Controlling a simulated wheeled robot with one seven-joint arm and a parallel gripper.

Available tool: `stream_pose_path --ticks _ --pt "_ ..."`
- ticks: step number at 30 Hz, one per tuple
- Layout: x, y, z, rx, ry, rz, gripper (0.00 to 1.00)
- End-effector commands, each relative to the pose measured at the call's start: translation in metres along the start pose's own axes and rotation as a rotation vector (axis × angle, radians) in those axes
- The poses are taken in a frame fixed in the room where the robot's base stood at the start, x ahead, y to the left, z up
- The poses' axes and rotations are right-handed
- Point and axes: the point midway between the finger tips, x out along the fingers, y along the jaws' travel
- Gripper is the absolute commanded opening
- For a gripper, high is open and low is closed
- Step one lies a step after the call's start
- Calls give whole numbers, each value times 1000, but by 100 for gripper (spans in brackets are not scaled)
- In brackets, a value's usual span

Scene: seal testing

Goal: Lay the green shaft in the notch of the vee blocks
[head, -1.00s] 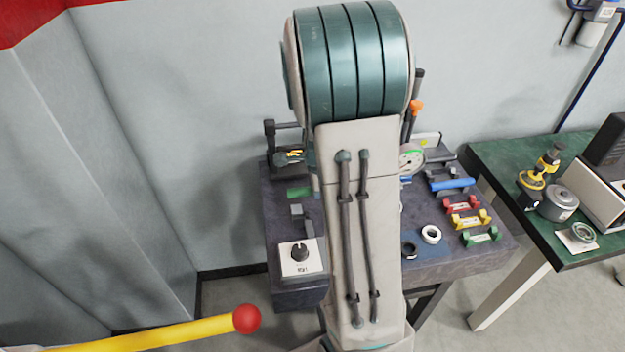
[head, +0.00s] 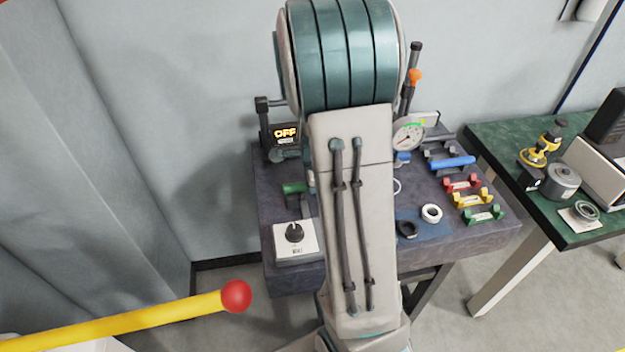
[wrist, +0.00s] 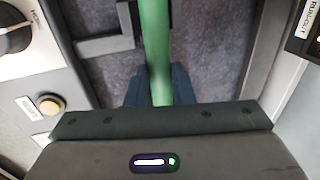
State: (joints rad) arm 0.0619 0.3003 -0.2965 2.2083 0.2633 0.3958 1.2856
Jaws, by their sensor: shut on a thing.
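The green shaft (wrist: 156,45) runs up the wrist view from between the fingertips of my gripper (wrist: 161,86), which is shut on it. In the head view, one end of the green shaft (head: 294,187) shows left of my arm, which hides my gripper and the rest of the shaft. Dark grey block-like parts (wrist: 105,45) lie left of the shaft in the wrist view; they may belong to the vee blocks, but their notch cannot be made out. I cannot tell whether the shaft touches them.
A white knob box (head: 296,241) stands at the bench's front left, with an OFF display (head: 285,134) behind. A dial gauge (head: 408,133), a blue shaft (head: 452,163) and red (head: 462,184), yellow (head: 471,199) and green (head: 483,216) stands are right of my arm.

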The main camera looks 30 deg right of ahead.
Motion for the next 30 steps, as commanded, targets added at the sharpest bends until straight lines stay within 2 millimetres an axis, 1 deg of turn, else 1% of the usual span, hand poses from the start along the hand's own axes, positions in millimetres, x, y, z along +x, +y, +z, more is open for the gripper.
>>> stream_pose_path --ticks 5,24,25,27,30 --pt "0 -1 0 0 0 -2 0" --pt "12 3 0 0 0 -2 0" --pt "11 2 0 0 0 -2 30" --pt "10 2 0 0 0 -2 47" --pt "11 2 0 0 0 -1 47"
